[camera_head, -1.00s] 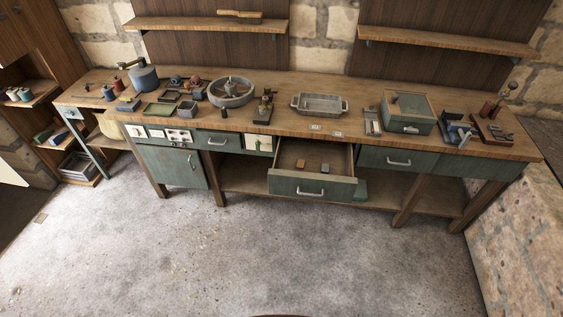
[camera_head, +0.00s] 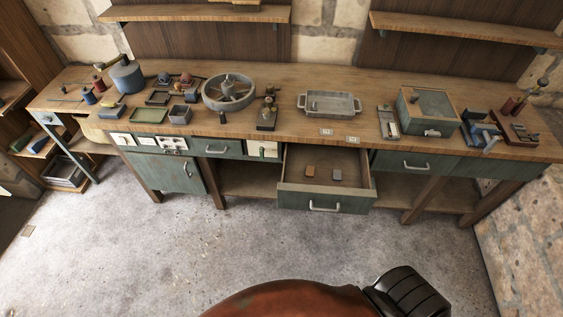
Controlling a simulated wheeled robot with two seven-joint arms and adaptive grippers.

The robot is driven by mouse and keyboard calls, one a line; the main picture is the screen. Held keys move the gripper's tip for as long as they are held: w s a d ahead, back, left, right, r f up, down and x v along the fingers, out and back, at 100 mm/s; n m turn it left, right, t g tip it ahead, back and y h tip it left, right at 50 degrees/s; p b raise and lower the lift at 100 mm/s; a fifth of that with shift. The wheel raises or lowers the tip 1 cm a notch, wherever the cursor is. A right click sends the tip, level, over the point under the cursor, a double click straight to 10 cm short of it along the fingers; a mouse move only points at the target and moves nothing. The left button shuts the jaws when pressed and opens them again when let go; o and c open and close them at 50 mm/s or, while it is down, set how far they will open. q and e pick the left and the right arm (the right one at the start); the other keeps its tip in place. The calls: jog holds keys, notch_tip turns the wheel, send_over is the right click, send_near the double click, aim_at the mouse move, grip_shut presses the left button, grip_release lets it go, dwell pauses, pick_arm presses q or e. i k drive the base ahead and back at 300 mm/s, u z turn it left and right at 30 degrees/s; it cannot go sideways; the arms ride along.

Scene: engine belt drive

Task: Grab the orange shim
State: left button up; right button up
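Neither of my grippers shows. A dark, ribbed part and a reddish rounded part at the bottom edge seem to be my own body. They are well short of the bench.
The wooden bench top (camera_head: 290,127) carries a grey metal tray (camera_head: 330,103), a spoked wheel (camera_head: 229,92), a green box (camera_head: 428,110) and several small parts. Closed drawers flank the open one. The concrete floor (camera_head: 190,260) before the bench is clear.

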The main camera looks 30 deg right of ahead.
aim_at(310, 171)
jog(key=z, duration=0.25)
jog(key=i, duration=1)
jog(key=z, duration=0.55)
